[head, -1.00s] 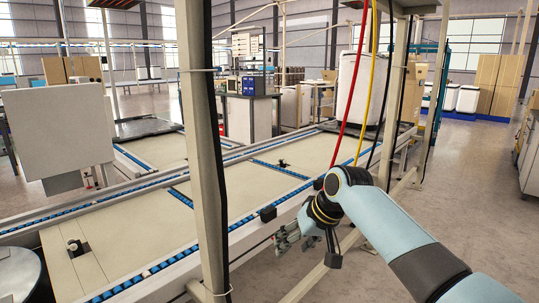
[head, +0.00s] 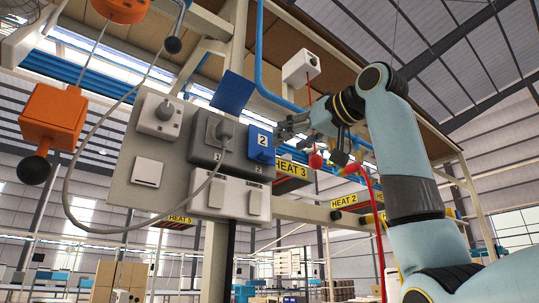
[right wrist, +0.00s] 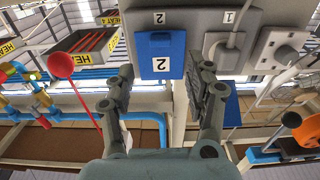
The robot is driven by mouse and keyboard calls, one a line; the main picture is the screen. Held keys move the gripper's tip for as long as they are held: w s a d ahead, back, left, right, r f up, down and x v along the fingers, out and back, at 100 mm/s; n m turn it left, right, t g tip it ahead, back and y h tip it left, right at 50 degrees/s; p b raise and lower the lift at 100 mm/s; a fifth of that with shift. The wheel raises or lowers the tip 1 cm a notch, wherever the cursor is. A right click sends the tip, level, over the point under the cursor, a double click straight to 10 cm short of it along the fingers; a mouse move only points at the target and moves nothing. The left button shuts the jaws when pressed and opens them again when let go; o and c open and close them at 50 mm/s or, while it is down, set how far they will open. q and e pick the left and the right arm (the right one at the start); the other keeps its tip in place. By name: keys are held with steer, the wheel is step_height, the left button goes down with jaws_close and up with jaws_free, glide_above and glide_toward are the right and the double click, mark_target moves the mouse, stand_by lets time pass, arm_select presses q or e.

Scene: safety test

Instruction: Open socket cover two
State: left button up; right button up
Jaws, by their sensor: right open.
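Socket cover two (head: 261,149) is a blue flap marked 2, lying closed over its socket at the right of a grey socket box (head: 205,143). It also shows upside down in the right wrist view (right wrist: 159,45). My right gripper (head: 288,126) is just to the right of the cover in the head view. In the right wrist view my right gripper (right wrist: 164,78) is open, its fingers on either side of the cover's near edge, with nothing between them; I cannot tell whether they touch it. My left gripper is not in view.
A plug (head: 224,130) with a grey cable fills socket one; its blue cover (head: 232,92) stands raised. Other sockets and white switches (head: 229,197) share the panel.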

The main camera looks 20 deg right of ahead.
mark_target(269, 154)
steer(key=p+x, duration=0.2)
steer(key=x, duration=0.5)
steer(key=shift+w+a, duration=0.2)
steer(key=shift+w, duration=0.15)
steer(key=shift+w+a+f, duration=0.1)
steer(key=shift+w, duration=0.35)
jaws_close()
